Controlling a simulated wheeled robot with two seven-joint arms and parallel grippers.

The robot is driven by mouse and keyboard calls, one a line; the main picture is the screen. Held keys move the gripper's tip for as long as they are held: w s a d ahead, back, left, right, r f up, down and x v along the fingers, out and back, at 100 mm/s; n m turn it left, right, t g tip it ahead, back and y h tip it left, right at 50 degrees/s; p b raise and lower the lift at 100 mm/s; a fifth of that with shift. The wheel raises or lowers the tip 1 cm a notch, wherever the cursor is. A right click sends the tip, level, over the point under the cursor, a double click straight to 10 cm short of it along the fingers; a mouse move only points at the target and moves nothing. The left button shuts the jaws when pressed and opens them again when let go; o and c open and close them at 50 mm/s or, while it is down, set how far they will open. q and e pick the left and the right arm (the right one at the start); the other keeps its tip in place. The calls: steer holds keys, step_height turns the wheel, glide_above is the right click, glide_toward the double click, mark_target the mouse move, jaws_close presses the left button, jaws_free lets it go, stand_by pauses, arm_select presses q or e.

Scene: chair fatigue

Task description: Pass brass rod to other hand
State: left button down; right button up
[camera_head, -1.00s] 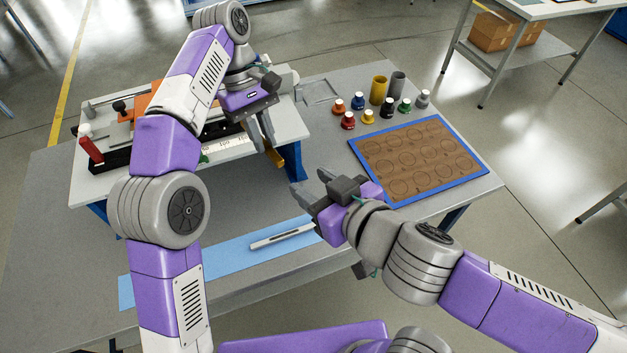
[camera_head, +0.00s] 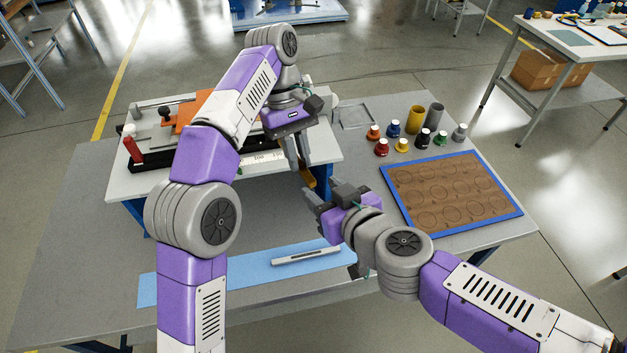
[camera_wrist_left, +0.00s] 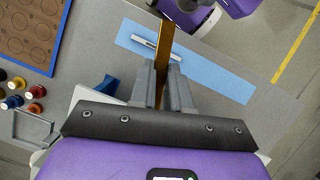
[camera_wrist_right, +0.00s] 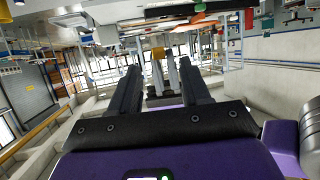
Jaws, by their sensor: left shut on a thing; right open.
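The brass rod (camera_wrist_left: 166,42) is a gold-coloured bar. My left gripper (camera_wrist_left: 163,72) is shut on it, and the rod sticks out past the fingertips in the left wrist view. In the head view my left gripper (camera_head: 298,160) is beside the raised white platform, with a short piece of rod (camera_head: 309,179) showing below it. My right gripper (camera_head: 312,194) is open and empty, just below and right of the rod, apart from it. In the right wrist view, the left gripper's fingers and the rod's yellowish end (camera_wrist_right: 158,53) appear beyond my open right fingers (camera_wrist_right: 158,88).
A blue mat (camera_head: 215,278) with a silver-grey bar (camera_head: 306,256) lies at the table's front. A blue-rimmed brown tray (camera_head: 388,187) is on the right, with several small bottles (camera_head: 402,145) and two cylinders behind it. A white platform (camera_head: 130,185) carrying equipment stands on the left.

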mark_target(312, 180)
steer(key=shift+x, duration=2.35)
jaws_close()
arm_select(q)
steer(key=c, duration=1)
jaws_free()
